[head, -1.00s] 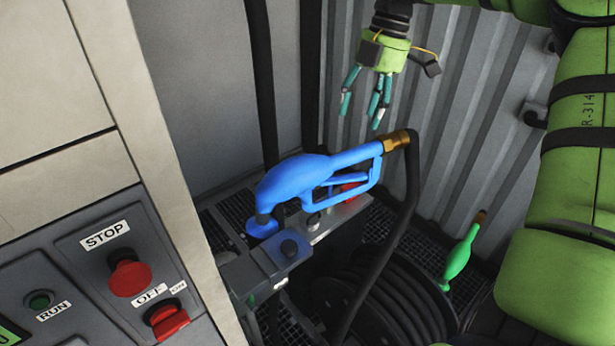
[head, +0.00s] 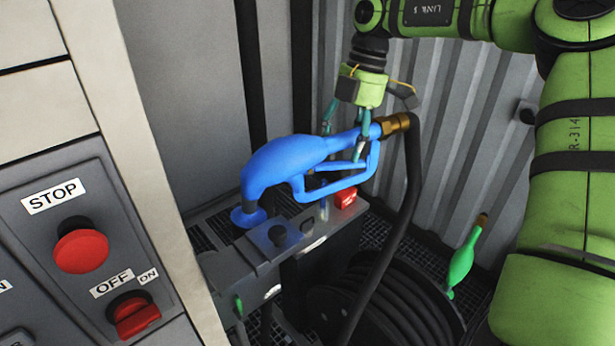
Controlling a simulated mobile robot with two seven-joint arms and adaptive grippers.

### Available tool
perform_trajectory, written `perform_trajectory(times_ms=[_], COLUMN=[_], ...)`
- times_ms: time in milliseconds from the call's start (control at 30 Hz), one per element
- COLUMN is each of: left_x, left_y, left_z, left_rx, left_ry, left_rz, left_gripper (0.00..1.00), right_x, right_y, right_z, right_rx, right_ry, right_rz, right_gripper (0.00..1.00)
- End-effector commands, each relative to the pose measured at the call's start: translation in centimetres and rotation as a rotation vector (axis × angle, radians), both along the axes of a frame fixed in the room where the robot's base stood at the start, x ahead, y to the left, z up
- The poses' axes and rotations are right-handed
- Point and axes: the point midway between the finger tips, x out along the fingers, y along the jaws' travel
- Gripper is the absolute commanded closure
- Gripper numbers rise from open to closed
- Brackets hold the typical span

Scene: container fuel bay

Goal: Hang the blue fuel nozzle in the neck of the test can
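The blue fuel nozzle (head: 285,158) lies tilted, its dark spout end (head: 251,193) pointing down at a round blue collar (head: 249,217) on a grey stand; whether the spout sits inside the collar is hard to tell. Its brass end fitting (head: 391,123) joins a black hose. My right gripper (head: 347,130) is over the nozzle's rear grip, teal fingers pointing down on either side of it. The fingers look spread, and firm contact does not show. The far finger is partly hidden behind the nozzle. I cannot make out the test can for certain. My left gripper is out of view.
A control panel with a red STOP button (head: 81,251) and a red OFF/ON switch (head: 133,316) stands at left. A black hose reel (head: 390,305) is below. A corrugated wall (head: 440,130) closes the back.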

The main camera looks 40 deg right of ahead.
Motion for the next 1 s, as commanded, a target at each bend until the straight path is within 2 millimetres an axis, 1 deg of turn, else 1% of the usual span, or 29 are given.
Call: perform_trajectory(times_ms=[33, 167, 200, 267, 300, 333, 567, 667, 1000], left_x=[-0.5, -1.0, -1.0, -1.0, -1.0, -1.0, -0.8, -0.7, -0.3], left_y=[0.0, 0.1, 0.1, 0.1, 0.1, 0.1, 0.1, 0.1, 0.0], left_z=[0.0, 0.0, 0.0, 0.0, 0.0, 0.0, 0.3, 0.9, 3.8], left_rx=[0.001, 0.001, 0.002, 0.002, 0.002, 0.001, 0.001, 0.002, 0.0], left_ry=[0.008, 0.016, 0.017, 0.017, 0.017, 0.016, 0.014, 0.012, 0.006], left_rz=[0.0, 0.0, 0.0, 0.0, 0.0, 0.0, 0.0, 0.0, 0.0], left_gripper=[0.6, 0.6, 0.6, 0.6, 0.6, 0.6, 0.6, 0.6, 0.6], right_x=[0.0, 0.0, 0.0, 0.0, 0.0, 0.0, 0.0, 0.0, 0.1], right_y=[0.0, 0.0, 0.0, 0.0, 0.0, 0.0, 0.0, 0.0, 0.0], right_z=[0.0, 0.1, 0.1, 0.1, 0.1, 0.1, 0.5, 1.3, 4.7], right_rx=[0.0, 0.0, 0.0, -0.001, -0.001, -0.001, 0.001, 0.0, -0.001], right_ry=[-0.001, -0.001, -0.001, -0.001, -0.001, -0.001, -0.003, -0.002, -0.005], right_rz=[0.0, 0.0, 0.0, 0.0, 0.0, 0.0, 0.001, 0.001, 0.0], right_gripper=[0.39, 0.39, 0.47, 0.71, 0.87, 0.97, 0.98, 0.98, 0.98])
